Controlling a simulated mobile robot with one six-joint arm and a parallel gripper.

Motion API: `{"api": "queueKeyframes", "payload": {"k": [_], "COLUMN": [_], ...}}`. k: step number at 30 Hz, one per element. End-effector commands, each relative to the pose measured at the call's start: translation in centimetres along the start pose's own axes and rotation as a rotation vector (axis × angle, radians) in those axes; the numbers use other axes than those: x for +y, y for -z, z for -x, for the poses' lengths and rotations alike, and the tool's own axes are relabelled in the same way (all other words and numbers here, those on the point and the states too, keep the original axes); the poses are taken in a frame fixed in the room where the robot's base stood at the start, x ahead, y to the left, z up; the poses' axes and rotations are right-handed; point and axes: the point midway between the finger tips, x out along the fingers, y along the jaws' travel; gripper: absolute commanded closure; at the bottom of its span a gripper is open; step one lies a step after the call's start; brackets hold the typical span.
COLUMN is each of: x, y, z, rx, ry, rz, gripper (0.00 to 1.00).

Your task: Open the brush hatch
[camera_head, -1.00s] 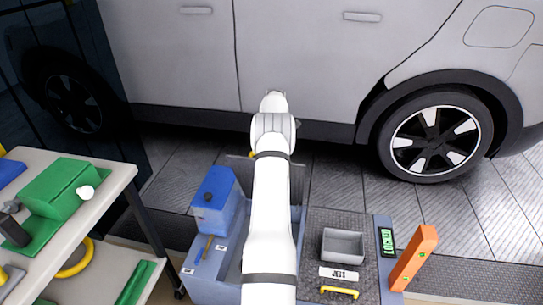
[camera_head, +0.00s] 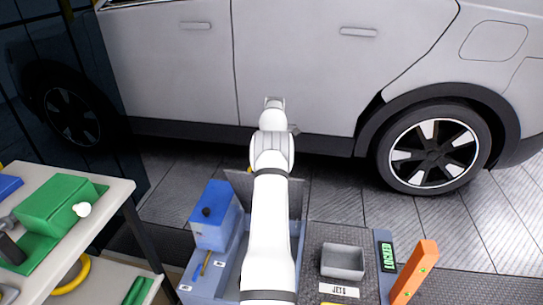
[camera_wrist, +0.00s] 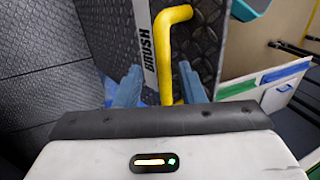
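The brush hatch (camera_wrist: 205,35) is a dark diamond-plate panel in the wrist view, with a white BRUSH label (camera_wrist: 148,50) and a yellow handle (camera_wrist: 168,50). I see no clear contact. In the head view the gripper end (camera_head: 274,103) points away, towards the car.
The blue machine (camera_head: 192,285) carries a blue tank (camera_head: 213,215), a grey bin (camera_head: 342,262), a JETS label (camera_head: 339,290) and a green-lit display (camera_head: 388,255). An orange post (camera_head: 415,272) stands right. A bench (camera_head: 115,195) is left; a silver car (camera_head: 310,75) is beyond.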

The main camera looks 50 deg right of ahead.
Motion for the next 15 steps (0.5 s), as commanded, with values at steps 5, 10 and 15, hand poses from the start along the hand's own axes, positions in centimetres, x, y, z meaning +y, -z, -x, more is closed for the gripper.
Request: {"api": "queueKeyframes", "payload": {"k": [5,10,15], "x": [0.0,0.0,0.0], "y": [-0.1,-0.1,-0.1], "z": [2.5,3.8,4.3], "rx": [0.0,0.0,0.0], "ry": [0.0,0.0,0.002], "rz": [0.0,0.0,0.0], "gripper": [0.64,0.64,0.64]}}
